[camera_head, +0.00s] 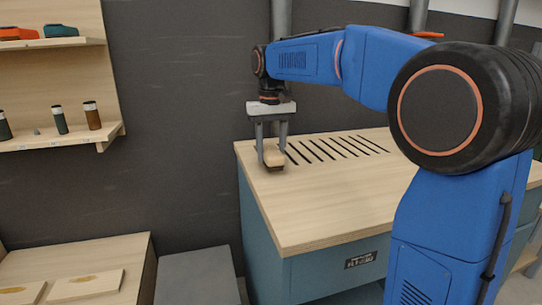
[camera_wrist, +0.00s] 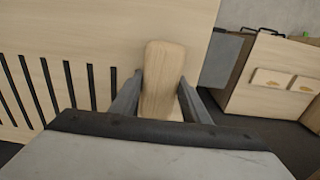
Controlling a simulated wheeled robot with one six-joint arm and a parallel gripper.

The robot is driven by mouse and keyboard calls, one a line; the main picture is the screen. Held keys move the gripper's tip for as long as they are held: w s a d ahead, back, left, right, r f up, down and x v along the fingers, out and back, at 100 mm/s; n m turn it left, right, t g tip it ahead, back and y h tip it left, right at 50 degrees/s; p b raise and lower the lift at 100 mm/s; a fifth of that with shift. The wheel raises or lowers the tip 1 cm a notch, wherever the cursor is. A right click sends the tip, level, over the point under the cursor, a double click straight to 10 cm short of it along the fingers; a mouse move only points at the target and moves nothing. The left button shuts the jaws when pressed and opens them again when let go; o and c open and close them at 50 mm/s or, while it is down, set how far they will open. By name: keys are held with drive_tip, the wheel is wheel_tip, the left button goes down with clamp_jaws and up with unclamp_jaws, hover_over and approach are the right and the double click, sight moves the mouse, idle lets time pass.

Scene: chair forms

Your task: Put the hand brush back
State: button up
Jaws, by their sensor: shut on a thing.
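The hand brush (camera_head: 274,156) has a pale wooden back and a dark underside. My gripper (camera_head: 271,154) is shut on it near the left edge of the wooden worktop (camera_head: 330,205). In the wrist view the brush's wooden back (camera_wrist: 162,80) stands out between the two grey fingers of my gripper (camera_wrist: 160,98). The brush is at or just above the worktop; I cannot tell whether it touches. The bristles are mostly hidden.
Dark slots (camera_head: 335,147) run along the worktop's back. A wall shelf (camera_head: 60,139) with several small bottles hangs at the left. A low wooden bench with two boards (camera_head: 85,285) stands at the lower left. The worktop's front is clear.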

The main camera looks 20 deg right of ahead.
sight(271, 149)
drive_tip(key=shift+f, duration=0.6)
drive_tip(key=o, duration=1)
drive_tip(key=shift+f, duration=0.15)
wheel_tip(271, 149, up, 12)
drive_tip(key=shift+r, duration=0.15)
